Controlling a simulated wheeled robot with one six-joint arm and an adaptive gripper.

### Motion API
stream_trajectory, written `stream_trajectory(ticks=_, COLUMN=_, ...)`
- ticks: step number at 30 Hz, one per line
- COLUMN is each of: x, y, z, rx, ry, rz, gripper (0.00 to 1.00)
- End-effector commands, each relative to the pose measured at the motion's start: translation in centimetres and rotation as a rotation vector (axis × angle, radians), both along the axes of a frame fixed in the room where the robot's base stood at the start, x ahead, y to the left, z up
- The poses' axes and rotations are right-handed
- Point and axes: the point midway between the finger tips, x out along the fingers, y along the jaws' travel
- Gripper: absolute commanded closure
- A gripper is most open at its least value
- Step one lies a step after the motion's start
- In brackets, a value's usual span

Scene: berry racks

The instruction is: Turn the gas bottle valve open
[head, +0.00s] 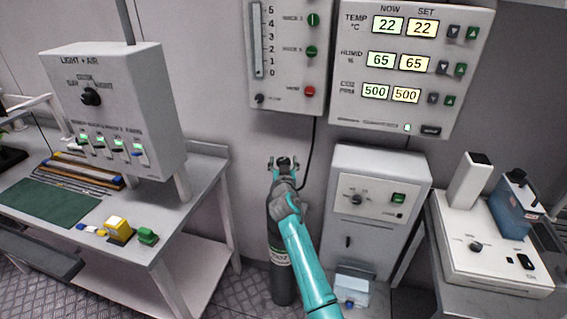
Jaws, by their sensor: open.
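The gas bottle (282,287) is a dark upright cylinder with a pale label, standing on the floor against the wall in the head view. My arm crosses in front of its upper part. My gripper (283,162) is open at the top of the bottle, its two fingers pointing up and away from me in the picture. The bottle's valve is hidden behind my gripper and wrist or too small to make out. I cannot tell whether the fingers touch it.
A grey cabinet (385,165) with a dial stands close right of the bottle. A workbench (190,215) with a light and air box (125,65) is at left. A climate panel (440,95) and a gauge panel (283,95) hang above. A white instrument (460,265) sits at right.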

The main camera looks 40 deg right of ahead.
Motion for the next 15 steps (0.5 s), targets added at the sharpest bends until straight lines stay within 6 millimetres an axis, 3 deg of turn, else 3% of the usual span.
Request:
stream_trajectory(ticks=2, x=-0.01, y=0.00, z=0.00, rx=0.000, ry=0.000, rz=0.000, gripper=0.31)
stream_trajectory(ticks=6, x=-0.02, y=0.00, z=0.00, rx=0.000, ry=0.000, rz=0.000, gripper=0.66)
stream_trajectory(ticks=9, x=-0.03, y=0.01, z=0.00, rx=0.000, ry=0.000, rz=0.000, gripper=0.87)
stream_trajectory(ticks=15, x=-0.01, y=0.02, z=0.01, rx=-0.002, ry=0.001, rz=-0.006, gripper=0.87)
